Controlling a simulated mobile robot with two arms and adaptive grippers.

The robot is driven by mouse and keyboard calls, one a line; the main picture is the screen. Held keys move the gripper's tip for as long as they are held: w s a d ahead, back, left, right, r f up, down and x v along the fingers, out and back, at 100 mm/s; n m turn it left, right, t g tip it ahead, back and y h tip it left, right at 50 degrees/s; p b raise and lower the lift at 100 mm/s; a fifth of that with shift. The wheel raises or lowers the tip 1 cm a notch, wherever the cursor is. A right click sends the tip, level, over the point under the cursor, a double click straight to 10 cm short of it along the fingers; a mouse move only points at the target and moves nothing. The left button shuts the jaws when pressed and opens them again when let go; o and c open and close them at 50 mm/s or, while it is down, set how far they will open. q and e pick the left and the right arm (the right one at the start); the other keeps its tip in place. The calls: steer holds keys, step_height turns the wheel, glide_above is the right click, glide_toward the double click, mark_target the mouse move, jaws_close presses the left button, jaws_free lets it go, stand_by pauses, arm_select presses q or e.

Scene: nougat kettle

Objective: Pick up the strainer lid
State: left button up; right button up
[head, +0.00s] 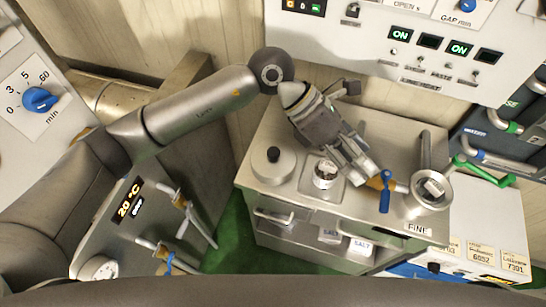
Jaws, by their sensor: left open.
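A round pale metal lid with a black knob (273,163) sits at the left end of the grey counter; it is the lid-like thing I can see, and no strainer holes show. My left gripper (357,174) is open and hangs over the counter, to the right of the lid and apart from it. It points down and to the right, near an orange and blue handle (384,191). The gripper partly hides the counter behind it. My right gripper is not in view.
A small jar with dark contents (325,174) stands between the lid and my gripper. A round metal fitting (431,190) with an upright bar is at the counter's right. A control panel (420,45) overhangs the back.

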arm_select(q)
steer(key=w+a+f+t+y, duration=0.2)
steer(key=w+a+f+y, duration=0.3)
steer(key=a, duration=0.3)
steer(key=t+y+p, duration=0.2)
steer(key=y, duration=0.2)
glide_above(274, 151)
step_height(274, 151, down, 4)
steer(key=shift+a+r+m, duration=0.1)
steer(key=shift+a+m, duration=0.05)
steer(key=shift+m, duration=0.15)
steer(key=shift+f, duration=0.35)
steer(key=shift+f+p, duration=0.55)
step_height(274, 151, down, 3)
steer(key=shift+f+p, duration=0.1)
steer(key=shift+p, duration=0.75)
steer(key=shift+f, duration=0.5)
jaws_close()
